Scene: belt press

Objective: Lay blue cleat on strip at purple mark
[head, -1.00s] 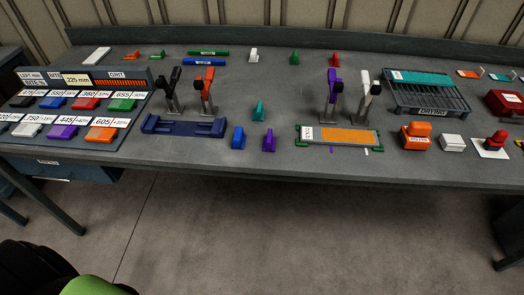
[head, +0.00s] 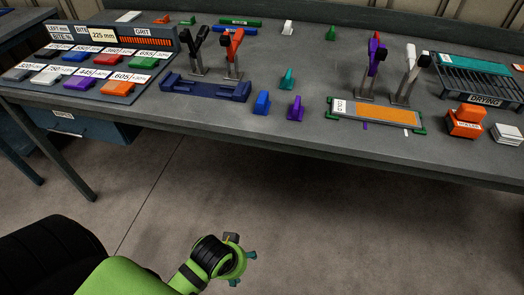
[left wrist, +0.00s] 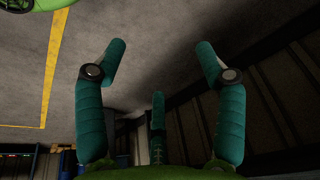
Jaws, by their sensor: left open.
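A blue cleat (head: 262,102) stands on the bench beside a purple cleat (head: 296,107). The orange strip (head: 376,113) lies on a plate with green ends, to the right of the cleats. A small purple mark (head: 365,126) shows at the strip's front edge, and a white mark (head: 406,132) farther right. My left gripper (head: 243,268) is low in front of the bench, over the floor, well away from the cleat. In the left wrist view its teal fingers (left wrist: 160,65) are spread and empty. My right gripper is not in view.
A dark blue fixture (head: 205,91) lies left of the cleats. Upright clamps with purple and white handles (head: 375,55) stand behind the strip. A rack of coloured labelled blocks (head: 160,80) is at left. An orange block stack (head: 465,120) stands right of the strip.

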